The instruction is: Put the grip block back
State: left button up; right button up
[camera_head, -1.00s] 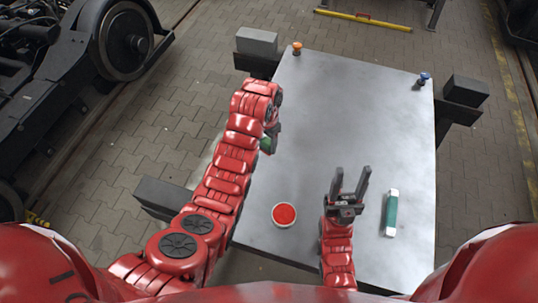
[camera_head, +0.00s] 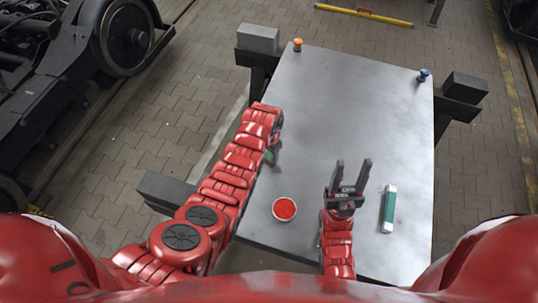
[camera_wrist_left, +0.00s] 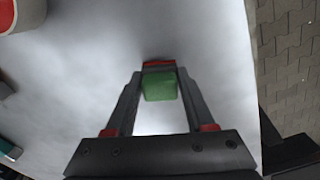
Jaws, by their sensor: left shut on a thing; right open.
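The green grip block (camera_wrist_left: 160,87) is held between the two dark fingers of my left gripper (camera_wrist_left: 160,70) in the left wrist view. A small red strip shows just beyond it. In the head view my left gripper (camera_head: 272,155) is over the left edge area of the grey table, mostly hidden by its own arm. Only a little of the green block (camera_head: 269,155) shows there. I cannot tell how high it is above the table. My right gripper (camera_head: 354,175) is open and empty over the front right part of the table.
The grey table (camera_head: 350,110) is mostly clear. A round white container with a red top (camera_head: 284,209) stands near its front. A teal and white object (camera_head: 389,209) lies right of my right gripper. An orange knob (camera_head: 298,44) and a blue knob (camera_head: 423,76) are at the far corners.

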pick_arm(q)
jog(key=shift+s+f, duration=0.1)
jog(key=shift+f, duration=0.15)
jog(key=o, duration=0.9)
jog(key=shift+f, duration=0.1)
jog(key=shift+c, duration=0.2)
jog(key=o, duration=0.4)
jog(key=shift+o, duration=0.2)
